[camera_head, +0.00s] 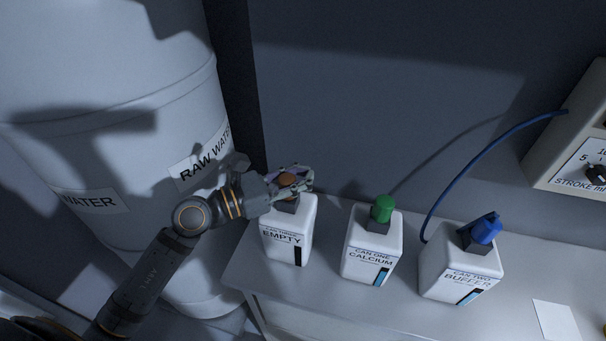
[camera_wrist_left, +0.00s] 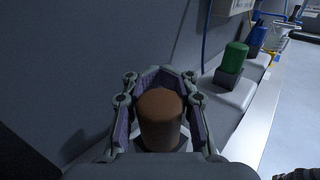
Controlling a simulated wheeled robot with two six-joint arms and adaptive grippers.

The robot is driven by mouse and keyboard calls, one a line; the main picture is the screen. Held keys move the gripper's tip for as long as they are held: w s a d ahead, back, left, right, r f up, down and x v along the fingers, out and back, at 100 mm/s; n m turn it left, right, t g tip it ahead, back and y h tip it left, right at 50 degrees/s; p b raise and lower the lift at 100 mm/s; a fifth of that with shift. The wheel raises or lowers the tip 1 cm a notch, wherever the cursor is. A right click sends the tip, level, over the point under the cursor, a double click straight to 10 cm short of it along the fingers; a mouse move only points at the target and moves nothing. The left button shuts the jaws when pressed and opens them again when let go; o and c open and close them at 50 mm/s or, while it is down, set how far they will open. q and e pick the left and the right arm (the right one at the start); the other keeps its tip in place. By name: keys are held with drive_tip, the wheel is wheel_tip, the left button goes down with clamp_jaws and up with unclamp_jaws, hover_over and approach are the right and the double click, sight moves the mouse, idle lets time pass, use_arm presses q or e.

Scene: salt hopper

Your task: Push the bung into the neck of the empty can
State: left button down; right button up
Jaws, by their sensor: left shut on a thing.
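The empty can (camera_head: 285,240) is white, labelled "EMPTY", and stands upright at the left end of the bench. The brown bung (camera_head: 288,180) is at the dark neck (camera_head: 287,204) of this can. My left gripper (camera_head: 298,180) is shut on the bung, which stands upright between the fingers in the left wrist view (camera_wrist_left: 161,118). The fingers hide the bung's lower end, so I cannot tell how deep it sits in the neck.
The calcium can (camera_head: 371,245) with a green cap (camera_head: 382,208) stands just right of the empty can. The buffer can (camera_head: 458,268) with a blue cap and hose is further right. Large raw water drums (camera_head: 120,150) stand left. The wall rises close behind the cans.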

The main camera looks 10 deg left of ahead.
use_arm(q)
drive_tip(key=shift+f+b, duration=0.3)
drive_tip(key=shift+f, duration=0.1)
drive_tip(key=c, duration=1)
unclamp_jaws()
drive_tip(key=shift+o, duration=0.7)
drive_tip(key=o, duration=0.4)
drive_tip(key=shift+o, duration=0.2)
drive_tip(key=shift+r, duration=0.15)
wheel_tip(320, 180, up, 10)
